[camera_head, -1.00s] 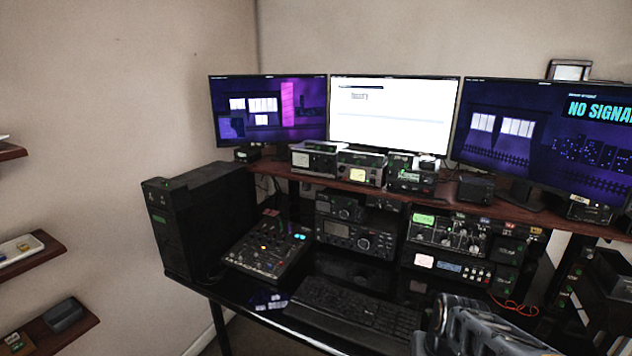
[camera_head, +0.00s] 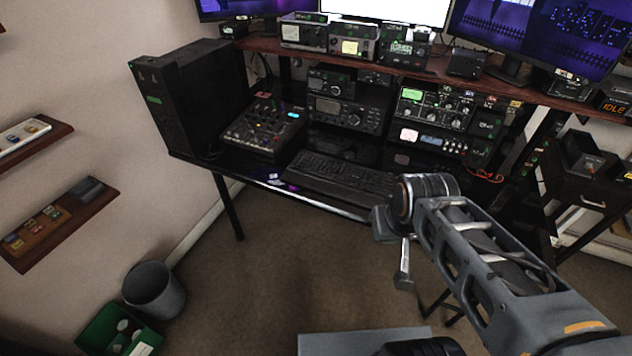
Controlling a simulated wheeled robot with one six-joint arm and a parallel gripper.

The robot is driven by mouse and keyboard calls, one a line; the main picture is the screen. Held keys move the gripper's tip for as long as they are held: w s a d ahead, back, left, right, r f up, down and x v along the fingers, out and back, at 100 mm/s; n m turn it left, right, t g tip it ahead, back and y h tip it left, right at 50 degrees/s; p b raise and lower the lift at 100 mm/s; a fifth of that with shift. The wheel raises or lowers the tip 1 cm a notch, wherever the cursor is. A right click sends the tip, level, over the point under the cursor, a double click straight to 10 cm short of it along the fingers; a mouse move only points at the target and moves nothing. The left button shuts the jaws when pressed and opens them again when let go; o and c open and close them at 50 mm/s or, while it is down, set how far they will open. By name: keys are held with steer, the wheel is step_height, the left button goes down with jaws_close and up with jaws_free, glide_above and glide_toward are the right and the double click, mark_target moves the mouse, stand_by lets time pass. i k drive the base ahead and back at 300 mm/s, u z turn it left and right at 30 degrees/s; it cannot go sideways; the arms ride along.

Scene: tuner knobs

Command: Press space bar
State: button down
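A black keyboard (camera_head: 340,176) lies on the dark desk, near its front edge and below the stacked radio gear. Its space bar is too small and dark to pick out from the other keys. My arm reaches in from the lower right, and its front joint overlaps the view just right of the keyboard. My gripper (camera_head: 403,272) seems to be the narrow grey part hanging below that joint, in front of the desk and apart from the keyboard. Its fingers cannot be made out clearly, so its opening does not show.
A mixer (camera_head: 263,128) stands left of the keyboard, next to a black computer tower (camera_head: 200,100). Radios (camera_head: 345,112) and monitors (camera_head: 390,10) stand behind. A bin (camera_head: 153,290) and green box (camera_head: 118,330) are on the floor at lower left.

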mark_target(308, 170)
steer(key=u, duration=0.65)
steer(key=i, duration=0.9)
steer(key=z, duration=0.55)
